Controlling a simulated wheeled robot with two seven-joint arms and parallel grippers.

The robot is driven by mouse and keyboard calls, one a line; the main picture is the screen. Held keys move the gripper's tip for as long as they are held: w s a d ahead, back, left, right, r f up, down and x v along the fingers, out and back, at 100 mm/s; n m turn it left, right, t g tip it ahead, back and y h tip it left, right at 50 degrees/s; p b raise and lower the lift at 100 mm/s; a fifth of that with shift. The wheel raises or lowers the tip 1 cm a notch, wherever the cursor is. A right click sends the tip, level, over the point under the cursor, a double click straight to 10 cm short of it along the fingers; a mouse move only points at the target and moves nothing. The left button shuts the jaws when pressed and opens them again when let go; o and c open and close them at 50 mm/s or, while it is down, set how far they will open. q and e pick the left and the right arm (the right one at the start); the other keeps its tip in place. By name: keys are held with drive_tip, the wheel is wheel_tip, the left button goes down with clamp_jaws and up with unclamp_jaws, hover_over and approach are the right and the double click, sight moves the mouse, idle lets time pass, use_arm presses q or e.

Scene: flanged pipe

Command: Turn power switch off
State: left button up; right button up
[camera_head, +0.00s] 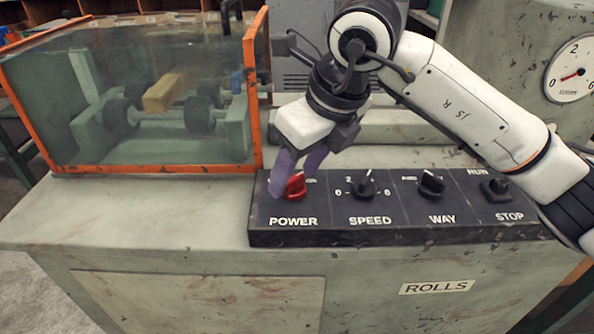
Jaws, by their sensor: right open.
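The red power switch (296,187) sits on the black control panel (400,234) above the label POWER. It is a rotary knob and looks tilted, with its upper end toward the right. My right gripper (291,181) comes in from the upper right and is open. Its purple fingers are at the knob, one to its left and one behind or above it. I cannot tell whether they touch it. The fingers hide part of the knob and its markings. My left gripper is not in view.
Black SPEED (363,187), WAY (431,185) and RUN/STOP (495,188) knobs stand to the right on the panel. An orange-framed glass guard (256,95) with rollers inside stands at the left. The grey-green machine top (140,215) is clear at front left.

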drive_tip(key=c, duration=1.1)
